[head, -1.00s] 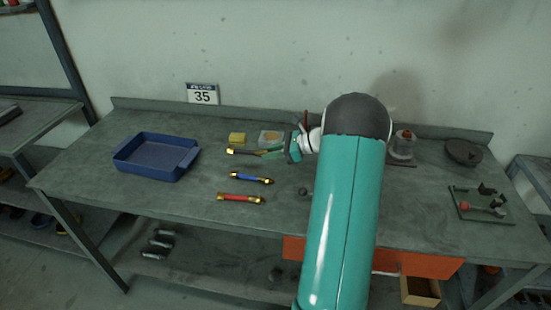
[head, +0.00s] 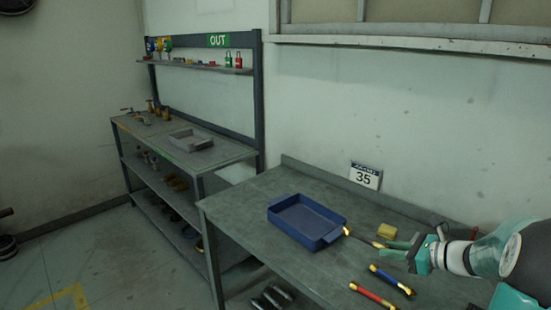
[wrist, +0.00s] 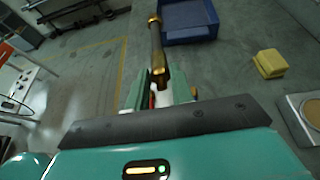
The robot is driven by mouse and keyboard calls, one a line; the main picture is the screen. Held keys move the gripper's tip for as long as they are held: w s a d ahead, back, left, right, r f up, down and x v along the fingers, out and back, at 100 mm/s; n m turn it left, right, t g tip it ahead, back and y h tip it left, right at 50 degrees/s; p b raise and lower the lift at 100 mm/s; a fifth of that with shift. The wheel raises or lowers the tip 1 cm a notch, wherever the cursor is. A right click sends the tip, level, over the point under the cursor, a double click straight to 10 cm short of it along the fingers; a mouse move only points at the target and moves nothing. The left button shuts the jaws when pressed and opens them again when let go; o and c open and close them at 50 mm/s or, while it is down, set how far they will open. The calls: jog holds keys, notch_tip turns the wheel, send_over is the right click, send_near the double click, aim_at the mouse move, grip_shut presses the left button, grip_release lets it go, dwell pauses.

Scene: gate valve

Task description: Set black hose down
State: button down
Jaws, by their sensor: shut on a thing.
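The black hose (wrist: 157,47), dark with brass ends, is gripped near one end and points away from my gripper in the wrist view. In the head view its far brass end (head: 347,231) shows at the right edge of the blue tray (head: 283,227). I cannot tell whether it touches the tray or the bench. My gripper (head: 386,248) is shut on the hose; its fingers (wrist: 160,94) lie on both sides of it in the wrist view. The tray (wrist: 184,39) looks empty where visible.
A blue hose (head: 391,280) and a red hose (head: 373,296) lie on the bench (head: 250,205) in front of my gripper. A yellow block (head: 387,231) sits behind it. A shelf rack (head: 205,158) with a grey tray (head: 190,140) stands at left.

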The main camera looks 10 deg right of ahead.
jog(key=w+a+m+h, duration=0.1)
jog(key=w+a, duration=0.4)
jog(key=a, duration=0.3)
jog(key=a+f+m+t+h, duration=0.1)
jog(key=a+f, duration=0.2)
jog(key=a, duration=0.4)
jog(key=a+f+m+t+h, duration=0.1)
jog(key=a+f+m+h, duration=0.1)
jog(key=a, duration=0.6)
jog(key=shift+s+a+f+t, duration=0.15)
jog(key=shift+s+f+t, duration=0.15)
jog(key=shift+f, duration=0.4)
